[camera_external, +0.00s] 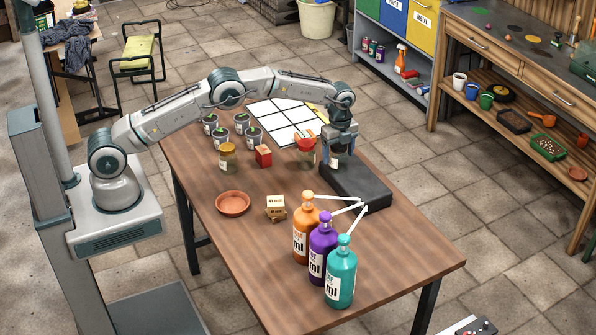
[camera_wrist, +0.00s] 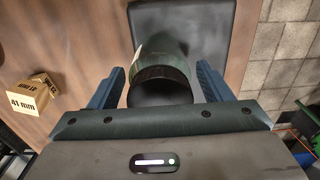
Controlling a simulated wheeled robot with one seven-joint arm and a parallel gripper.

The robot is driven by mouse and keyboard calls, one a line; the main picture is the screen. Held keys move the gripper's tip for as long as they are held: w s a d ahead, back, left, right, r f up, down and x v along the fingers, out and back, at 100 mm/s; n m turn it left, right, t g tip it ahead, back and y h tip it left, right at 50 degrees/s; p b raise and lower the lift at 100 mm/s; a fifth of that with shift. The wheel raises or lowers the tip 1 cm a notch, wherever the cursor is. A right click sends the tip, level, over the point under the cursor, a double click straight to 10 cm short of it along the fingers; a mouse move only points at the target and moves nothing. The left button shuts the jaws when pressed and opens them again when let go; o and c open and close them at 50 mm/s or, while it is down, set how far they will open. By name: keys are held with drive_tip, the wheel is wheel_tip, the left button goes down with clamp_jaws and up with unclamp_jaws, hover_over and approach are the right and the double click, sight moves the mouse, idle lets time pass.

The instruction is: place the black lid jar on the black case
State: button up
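The black lid jar (camera_wrist: 161,72), clear with a pale label, stands between the two fingers of my gripper (camera_wrist: 160,72) in the wrist view. The fingertips are very close to its sides; I cannot tell whether they touch it. The black case (camera_external: 358,187) lies flat on the table. In the wrist view the case (camera_wrist: 215,30) spreads under and beyond the jar. In the external view my gripper (camera_external: 338,158) points down over the far left end of the case and partly hides the jar. Whether the jar rests on the case or hangs just above it is unclear.
A jar with a red top (camera_external: 306,151) stands just left of my gripper. Orange (camera_external: 305,240), purple (camera_external: 322,250) and teal (camera_external: 341,278) pump bottles stand in front of the case. Small boxes (camera_wrist: 33,95) and a clay saucer (camera_external: 233,204) lie to the left.

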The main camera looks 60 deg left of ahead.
wheel_tip(320, 180, up, 12)
drive_tip(key=shift+f+b, duration=0.2)
drive_tip(key=shift+b, duration=0.25)
drive_tip(key=shift+a+r, duration=0.1)
drive_tip(key=shift+r, duration=0.6)
drive_tip(key=s+a+r+n+t, duration=0.1)
drive_tip(key=s+a+r+n, duration=0.25)
drive_tip(key=s+r, duration=0.45)
drive_tip(key=s+a+r+n+t, duration=0.1)
drive_tip(key=s+a+r+n, duration=0.2)
drive_tip(key=s+r+n, duration=0.5)
drive_tip(key=s+a+f+n, duration=0.1)
drive_tip(key=s+f+n, duration=0.1)
drive_tip(key=s, duration=0.8)
drive_tip(key=s+a+f+n+t, duration=0.1)
drive_tip(key=s+a+f+n, duration=0.1)
drive_tip(key=s, duration=0.8)
drive_tip(key=s+a+f+n, duration=0.1)
drive_tip(key=s+f, duration=0.3)
drive_tip(key=s, duration=0.6)
drive_tip(key=shift+a+n+t, duration=0.15)
drive_tip(key=shift+n+t, duration=0.15)
drive_tip(key=shift+n, duration=0.55)
